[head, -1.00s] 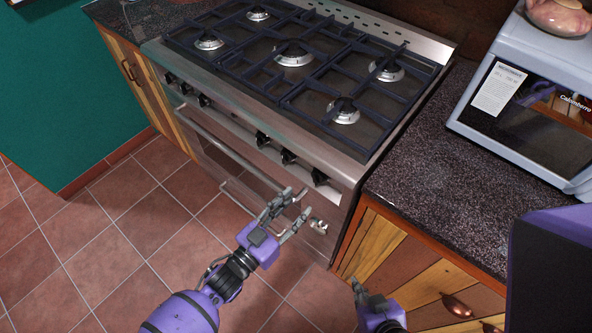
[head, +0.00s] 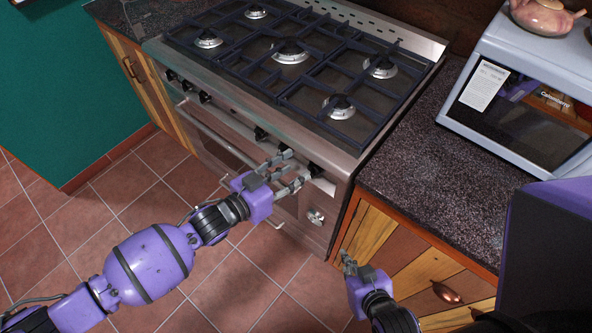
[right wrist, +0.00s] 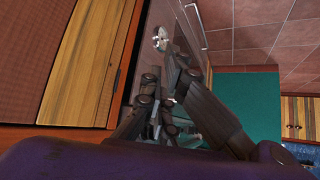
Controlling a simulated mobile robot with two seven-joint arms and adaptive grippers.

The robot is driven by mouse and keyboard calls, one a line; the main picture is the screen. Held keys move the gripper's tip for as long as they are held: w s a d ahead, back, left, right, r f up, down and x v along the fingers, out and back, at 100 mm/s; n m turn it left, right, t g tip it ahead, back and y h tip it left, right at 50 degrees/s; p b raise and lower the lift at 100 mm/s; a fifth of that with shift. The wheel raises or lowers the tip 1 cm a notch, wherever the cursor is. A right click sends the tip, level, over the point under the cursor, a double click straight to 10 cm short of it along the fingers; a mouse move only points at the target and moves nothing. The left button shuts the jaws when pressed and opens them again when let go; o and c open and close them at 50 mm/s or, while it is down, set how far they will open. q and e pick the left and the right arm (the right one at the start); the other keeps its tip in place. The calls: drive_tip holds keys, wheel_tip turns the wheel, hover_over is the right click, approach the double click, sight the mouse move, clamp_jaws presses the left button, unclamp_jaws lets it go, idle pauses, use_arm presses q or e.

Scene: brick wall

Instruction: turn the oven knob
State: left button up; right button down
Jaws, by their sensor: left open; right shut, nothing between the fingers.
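The oven (head: 245,125) is a steel range with several black knobs along its front edge. The rightmost black knob (head: 314,170) is just right of my left gripper (head: 295,168). Another black knob (head: 260,133) shows to its left, and the knob between them is mostly hidden behind the fingers. My left gripper is open and empty at the front panel; contact cannot be told. A silver knob (head: 316,217) sits lower on the oven's right front. My right gripper (head: 346,262) is shut and empty, low before the wooden cabinet. In the right wrist view its fingers (right wrist: 172,98) are near the oven front.
An oven door handle (head: 215,135) runs below the black knobs. Burners and grates cover the cooktop. A dark counter (head: 415,190) with a microwave (head: 520,95) is at right, above a wooden cabinet (head: 400,255). The tiled floor at left is free.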

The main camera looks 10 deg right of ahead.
sight(315, 173)
use_arm(q)
drive_tip(key=d+f, duration=0.1)
drive_tip(key=f, duration=0.1)
drive_tip(key=w+d+f+n+y, duration=0.1)
drive_tip(key=d+f, duration=0.1)
drive_tip(key=w+d+f+n, duration=0.1)
drive_tip(key=d+f, duration=0.1)
drive_tip(key=shift+w+d+f+g+y, duration=0.1)
drive_tip(key=shift+d+f+g+y, duration=0.1)
drive_tip(key=shift+f+g+y, duration=0.2)
use_arm(e)
drive_tip(key=shift+s+f+g, duration=0.3)
drive_tip(key=shift+s+f, duration=0.4)
drive_tip(key=shift+s, duration=0.3)
use_arm(q)
drive_tip(key=shift+c, duration=0.3)
drive_tip(key=c, duration=1)
